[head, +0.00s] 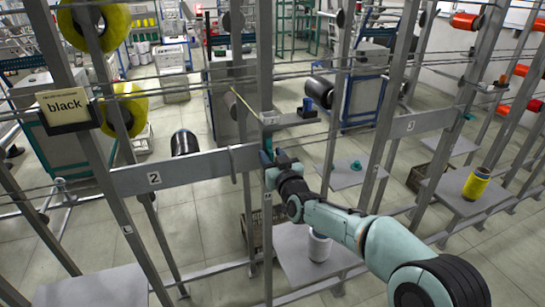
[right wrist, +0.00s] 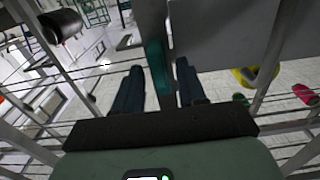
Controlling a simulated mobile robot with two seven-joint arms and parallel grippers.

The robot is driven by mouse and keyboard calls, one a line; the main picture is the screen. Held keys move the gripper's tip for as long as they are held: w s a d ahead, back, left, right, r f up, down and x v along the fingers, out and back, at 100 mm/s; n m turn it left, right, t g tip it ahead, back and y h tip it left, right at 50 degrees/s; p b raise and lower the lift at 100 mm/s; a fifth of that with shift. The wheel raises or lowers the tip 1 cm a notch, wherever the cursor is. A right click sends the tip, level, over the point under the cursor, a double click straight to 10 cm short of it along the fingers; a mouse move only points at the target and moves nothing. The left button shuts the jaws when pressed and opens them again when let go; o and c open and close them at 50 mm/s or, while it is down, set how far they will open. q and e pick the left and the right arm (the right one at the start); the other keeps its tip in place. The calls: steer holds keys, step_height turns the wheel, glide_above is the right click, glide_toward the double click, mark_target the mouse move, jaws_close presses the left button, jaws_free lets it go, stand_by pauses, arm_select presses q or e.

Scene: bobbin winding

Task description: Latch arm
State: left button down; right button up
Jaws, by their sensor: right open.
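My right gripper (head: 273,160) is at the grey upright to the right of the plate marked 2 (head: 190,170). In the right wrist view its two dark fingers (right wrist: 159,88) are apart. A teal piece (right wrist: 157,66) stands between them, in front of a dark post, with gaps on both sides. I cannot tell whether it is the arm to be latched. A thin grey lever (head: 232,164) hangs at the plate marked 2. My left gripper is not in view.
Grey uprights and thin rails cross the scene around my right arm. A white bobbin (head: 319,246) stands on a grey platform (head: 290,262) below. A yellow bobbin (head: 476,184) stands at right. A card reading "black" (head: 64,106) hangs at left beside yellow spools (head: 125,108).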

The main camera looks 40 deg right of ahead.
jaws_close()
steer(key=shift+a+n, duration=0.1)
steer(key=shift+n, duration=0.3)
steer(key=shift+a+n, duration=0.15)
steer(key=shift+n, duration=0.85)
steer(key=shift+w+a+f+n+p, duration=0.1)
steer(key=shift+a+f+n+p, duration=0.2)
steer(key=shift+n, duration=2.25)
steer(key=shift+w+a+f+n+p, duration=0.2)
steer(key=shift+n+p, duration=0.25)
steer(key=shift+n, duration=2.05)
steer(key=shift+s+a+f+n+p, duration=0.15)
steer(key=shift+f+n+p, duration=0.25)
steer(key=shift+n, duration=2.15)
steer(key=shift+w, duration=0.1)
jaws_free()
steer(key=shift+f, duration=0.1)
